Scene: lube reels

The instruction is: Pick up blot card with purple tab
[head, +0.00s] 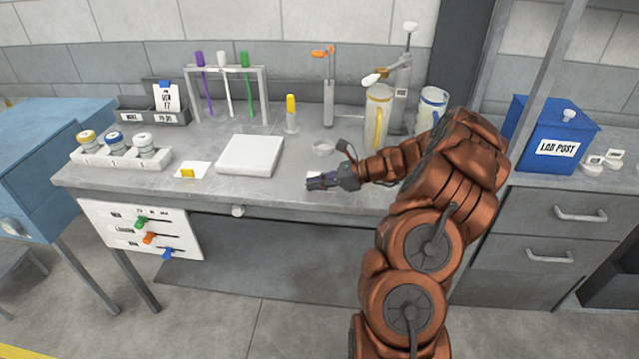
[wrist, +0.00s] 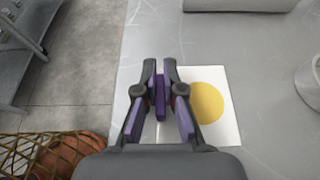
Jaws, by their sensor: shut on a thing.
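The blot card with the purple tab (wrist: 160,97) is a white square card (wrist: 228,118) with a round yellow blot, seen in the wrist view. My gripper (wrist: 158,84) is shut on the upright purple tab, one finger on each side. My gripper also shows in the head view (head: 322,181), low at the bench's front edge. The card looks flat at the bench surface; I cannot tell whether it touches. My gripper hides part of the card's left side.
Another white card with a yellow tab (head: 188,173) lies left of a white square block (head: 250,155) on the bench (head: 225,190). A tube rack (head: 226,70) and tall jugs (head: 378,118) stand farther back.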

